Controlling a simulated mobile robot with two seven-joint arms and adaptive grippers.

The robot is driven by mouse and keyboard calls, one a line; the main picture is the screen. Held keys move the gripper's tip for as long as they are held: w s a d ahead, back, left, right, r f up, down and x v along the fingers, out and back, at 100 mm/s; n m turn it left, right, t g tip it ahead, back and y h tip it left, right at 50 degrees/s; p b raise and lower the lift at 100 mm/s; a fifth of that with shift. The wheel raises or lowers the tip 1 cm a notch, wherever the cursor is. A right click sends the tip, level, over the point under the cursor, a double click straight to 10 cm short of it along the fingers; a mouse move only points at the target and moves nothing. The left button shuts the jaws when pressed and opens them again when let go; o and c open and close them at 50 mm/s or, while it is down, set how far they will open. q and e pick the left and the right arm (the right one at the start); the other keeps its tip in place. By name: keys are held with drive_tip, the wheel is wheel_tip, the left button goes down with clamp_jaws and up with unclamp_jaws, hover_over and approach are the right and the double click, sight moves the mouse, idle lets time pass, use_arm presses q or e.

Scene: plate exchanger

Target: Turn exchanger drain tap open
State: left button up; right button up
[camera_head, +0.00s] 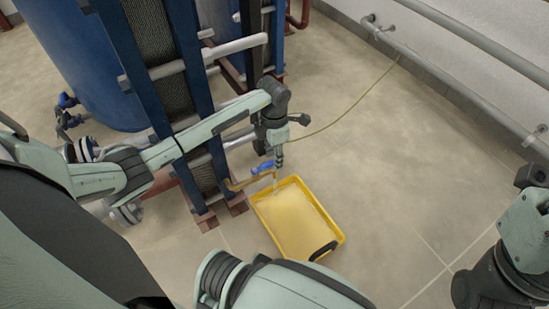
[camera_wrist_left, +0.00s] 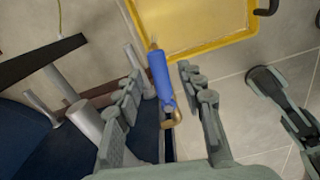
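The drain tap has a blue lever handle (camera_head: 263,167) on a brass-coloured pipe (camera_head: 238,184) low on the plate exchanger (camera_head: 157,45). In the left wrist view the blue handle (camera_wrist_left: 160,77) lies between the fingers of my left gripper (camera_wrist_left: 160,82), with a gap on both sides. The brass elbow (camera_wrist_left: 173,119) shows at its lower end. My left gripper (camera_head: 278,158) is open and points down at the tap in the head view. Its fingers are small there.
A yellow tray (camera_head: 335,231) lies on the floor beside the tap. Grey pipes (camera_head: 470,42) run along the wall at the upper right. A thin yellowish cable (camera_head: 352,107) stretches towards the wall. The floor right of the tray is clear.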

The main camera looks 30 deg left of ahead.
use_arm(q)
drive_tip(key=shift+f, duration=0.25)
clamp_jaws()
drive_tip(key=shift+r, duration=0.15)
